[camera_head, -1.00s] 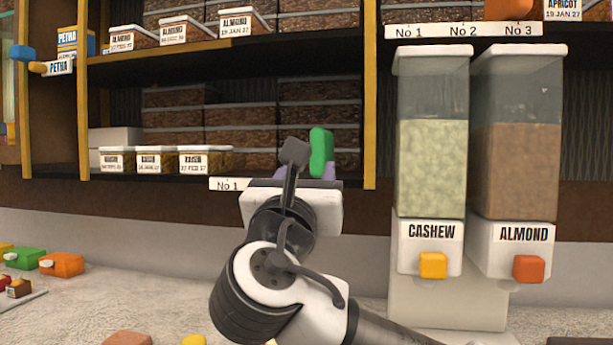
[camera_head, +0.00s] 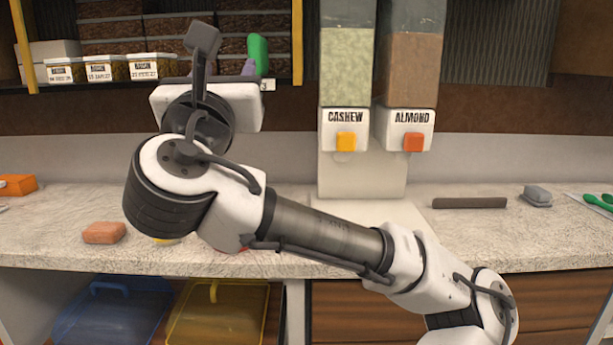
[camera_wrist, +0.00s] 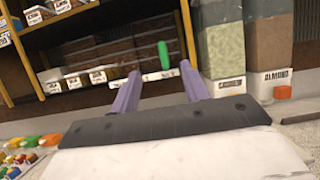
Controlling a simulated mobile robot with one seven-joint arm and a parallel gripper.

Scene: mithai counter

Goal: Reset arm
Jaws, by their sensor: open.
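My gripper (camera_wrist: 160,72) points at the shelf with its two purple fingers spread apart. In the head view its white body hides most of the fingers; one purple fingertip shows beside a green upright object (camera_head: 257,55). In the wrist view this green object (camera_wrist: 163,55) appears between and beyond the fingers, in front of the shelf. I cannot tell whether it stands on the shelf edge. I see nothing held. My arm reaches from the lower right across the counter, bent at the wrist joint.
Cashew (camera_head: 346,70) and almond (camera_head: 412,70) dispensers stand right of my gripper. Raisin boxes (camera_head: 105,69) line the shelf. The counter (camera_head: 300,258) holds a brownish block (camera_head: 104,232), a dark bar (camera_head: 469,203) and a grey item (camera_head: 537,195). Blue (camera_head: 110,315) and yellow (camera_head: 215,310) bins sit below.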

